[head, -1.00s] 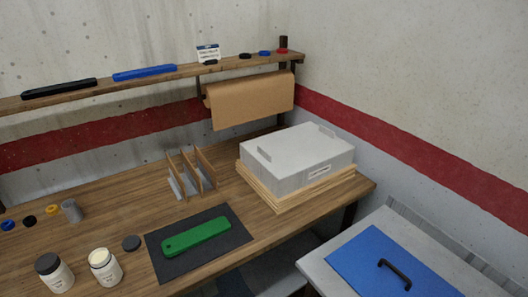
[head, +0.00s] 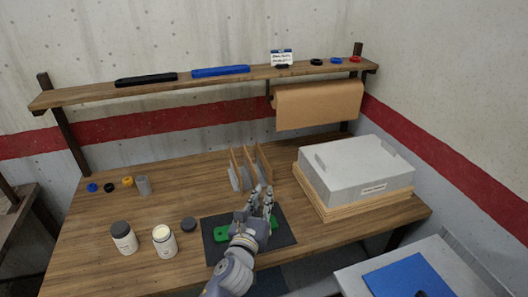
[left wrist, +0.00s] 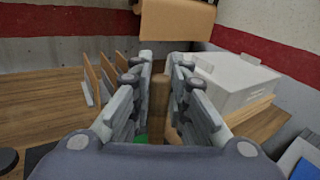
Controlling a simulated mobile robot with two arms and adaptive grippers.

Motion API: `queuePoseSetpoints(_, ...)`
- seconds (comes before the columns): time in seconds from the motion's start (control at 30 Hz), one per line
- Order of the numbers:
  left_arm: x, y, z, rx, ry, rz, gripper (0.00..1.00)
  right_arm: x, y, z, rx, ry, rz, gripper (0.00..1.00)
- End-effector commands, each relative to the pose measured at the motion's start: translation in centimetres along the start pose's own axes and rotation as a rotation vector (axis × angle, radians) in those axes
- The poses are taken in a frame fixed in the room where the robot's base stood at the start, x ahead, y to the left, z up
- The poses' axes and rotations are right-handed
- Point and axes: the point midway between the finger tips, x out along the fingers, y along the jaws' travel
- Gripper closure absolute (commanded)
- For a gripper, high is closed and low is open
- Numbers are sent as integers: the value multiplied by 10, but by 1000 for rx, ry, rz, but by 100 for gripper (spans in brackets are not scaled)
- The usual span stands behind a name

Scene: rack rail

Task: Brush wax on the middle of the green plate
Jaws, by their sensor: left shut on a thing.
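The green plate (head: 221,234) lies on a dark mat (head: 281,236) on the wooden bench. Its middle is hidden behind my left gripper (head: 260,196), and a small bit of green shows in the left wrist view (left wrist: 141,139). My left gripper is over the plate, shut on a brown wooden handle (left wrist: 159,95) that looks like the brush's. The brush's bristles are hidden, so I cannot tell whether they touch the plate. An open jar with cream-coloured contents (head: 164,242), likely the wax, stands left of the mat. My right gripper is not in view.
A closed jar (head: 123,238) and a dark round lid (head: 188,224) stand near the open jar. Upright dividers (head: 248,167) are behind the mat. A grey box (head: 357,172) on boards is to the right. The bench's left middle is clear.

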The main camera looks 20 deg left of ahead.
Motion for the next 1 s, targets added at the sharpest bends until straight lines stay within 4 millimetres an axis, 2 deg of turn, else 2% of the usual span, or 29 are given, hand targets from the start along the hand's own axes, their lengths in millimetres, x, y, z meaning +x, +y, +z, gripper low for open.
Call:
queuePoseSetpoints(0.03,20,1,20,21,-8,10,100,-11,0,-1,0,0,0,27)
queuePoseSetpoints(0.13,48,7,38,51,-8,37,100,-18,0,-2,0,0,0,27)
queuePoseSetpoints(0.23,67,11,52,69,-7,58,100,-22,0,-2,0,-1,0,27)
queuePoseSetpoints(0.37,80,16,61,84,-5,75,100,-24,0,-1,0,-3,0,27)
queuePoseSetpoints(0.57,82,18,52,87,-3,80,100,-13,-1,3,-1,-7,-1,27)
queuePoseSetpoints(0.83,82,20,23,85,-4,79,100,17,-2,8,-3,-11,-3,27)
queuePoseSetpoints(1.0,82,21,12,85,-5,80,100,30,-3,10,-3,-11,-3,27)
